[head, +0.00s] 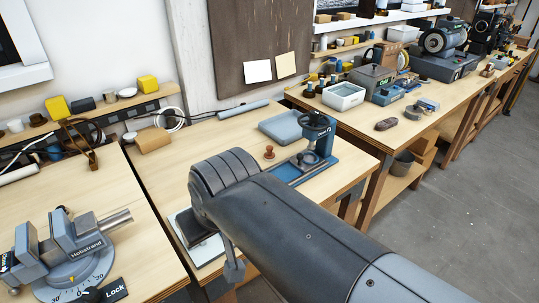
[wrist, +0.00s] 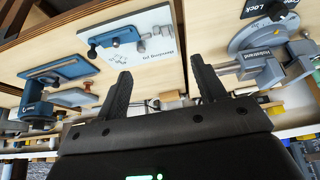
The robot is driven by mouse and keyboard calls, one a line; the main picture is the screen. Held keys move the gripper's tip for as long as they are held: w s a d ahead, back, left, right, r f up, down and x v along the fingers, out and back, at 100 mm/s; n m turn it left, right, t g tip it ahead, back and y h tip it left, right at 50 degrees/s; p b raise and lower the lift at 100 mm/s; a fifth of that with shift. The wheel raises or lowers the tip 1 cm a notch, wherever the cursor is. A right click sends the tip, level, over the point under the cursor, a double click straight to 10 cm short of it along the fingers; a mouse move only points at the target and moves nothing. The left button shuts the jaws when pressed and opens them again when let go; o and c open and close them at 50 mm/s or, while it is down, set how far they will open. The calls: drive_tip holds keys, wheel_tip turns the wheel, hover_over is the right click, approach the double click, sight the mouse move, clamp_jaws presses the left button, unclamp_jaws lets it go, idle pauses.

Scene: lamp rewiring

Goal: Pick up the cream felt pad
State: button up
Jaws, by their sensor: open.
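I cannot make out the cream felt pad for certain in either view. My gripper (wrist: 161,82) is open in the wrist view, with its two dark fingers apart and nothing seen between them. The white jig board (wrist: 140,45), carrying a blue clamp (wrist: 115,36), lies past the fingertips on the workbench. In the head view my arm reaches over the middle bench and hides most of that board (head: 212,254) and most of the gripper.
A grey vise (head: 75,240) stands on the left bench. A blue stand (head: 318,140), a grey-blue tray (head: 280,127) and a small brown knob (head: 269,152) are on the middle bench. Machines and a white bin (head: 343,96) crowd the right bench. The floor (head: 440,215) at right is clear.

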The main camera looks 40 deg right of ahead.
drive_tip(key=w+d+r+n+g+h, duration=0.1)
drive_tip(key=w+d+r, duration=0.2)
drive_tip(key=w, duration=0.3)
drive_tip(key=w+d+r+g, duration=0.1)
drive_tip(key=w+d+r, duration=0.15)
drive_tip(key=w, duration=0.45)
drive_tip(key=n+g+y, duration=0.1)
drive_tip(key=n+g, duration=0.2)
drive_tip(key=g, duration=0.1)
hover_over(269, 147)
drive_tip(key=a, duration=0.1)
drive_tip(key=f, duration=1.5)
drive_tip(key=shift+w, duration=0.25)
drive_tip(key=shift+d+f, duration=0.3)
wheel_tip(269, 147, down, 5)
drive_tip(key=shift+f, duration=0.15)
drive_tip(key=shift+s+d+f, duration=0.15)
drive_tip(key=shift+f, duration=1.25)
drive_tip(key=shift+s+d+f, duration=0.15)
drive_tip(key=shift+f, duration=1.2)
drive_tip(key=shift+c, duration=0.2)
